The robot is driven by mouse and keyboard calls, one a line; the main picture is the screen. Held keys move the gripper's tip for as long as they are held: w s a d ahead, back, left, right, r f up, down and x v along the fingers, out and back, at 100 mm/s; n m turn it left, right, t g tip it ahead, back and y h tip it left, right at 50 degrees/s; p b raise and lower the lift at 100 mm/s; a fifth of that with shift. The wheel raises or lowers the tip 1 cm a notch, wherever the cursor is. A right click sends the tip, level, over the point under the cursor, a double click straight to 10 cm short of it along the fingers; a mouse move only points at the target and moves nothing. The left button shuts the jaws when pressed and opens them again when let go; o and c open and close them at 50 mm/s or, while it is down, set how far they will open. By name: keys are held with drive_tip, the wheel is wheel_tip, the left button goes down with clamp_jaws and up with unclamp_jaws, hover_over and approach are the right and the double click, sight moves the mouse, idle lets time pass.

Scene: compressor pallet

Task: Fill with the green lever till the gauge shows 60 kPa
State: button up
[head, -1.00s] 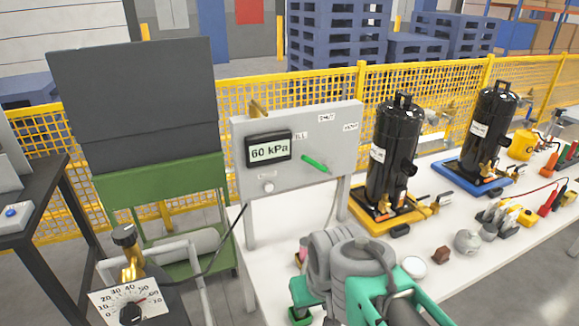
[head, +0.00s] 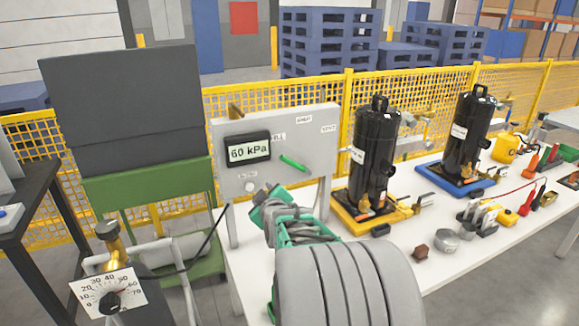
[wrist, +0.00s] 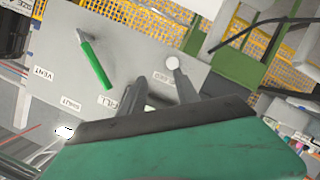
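The green lever (head: 293,163) is on the grey panel (head: 228,182), slanting from upper left to lower right. It also shows in the wrist view (wrist: 96,64), with its green end toward the FILL label (wrist: 107,102). The gauge display (head: 248,149) left of the lever reads 60 kPa. My gripper (head: 268,203) is in front of the lower panel, below the lever and apart from it. In the wrist view its two dark fingers (wrist: 160,97) stand apart with nothing held between them. The lever is to their left there.
A small white knob (head: 250,187) is on the panel, labelled but hard to read. Two black cylinders (head: 374,155) stand right of the panel on the white table (head: 400,262). A dial gauge (head: 109,296) is at lower left. Yellow mesh fencing (head: 420,110) runs behind.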

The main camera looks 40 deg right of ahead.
sight(293, 165)
drive_tip(key=s+d+r+t+h, duration=0.2)
drive_tip(key=d+r+h, duration=0.15)
drive_tip(key=d, duration=0.65)
drive_tip(key=shift+h, duration=0.25)
drive_tip(key=x, duration=0.2)
drive_tip(key=p+x, duration=0.1)
drive_tip(key=x, duration=0.4)
drive_tip(key=shift+w+d+f+p, duration=0.25)
drive_tip(key=shift+f+p, duration=0.05)
drive_tip(key=shift+f, duration=0.05)
clamp_jaws()
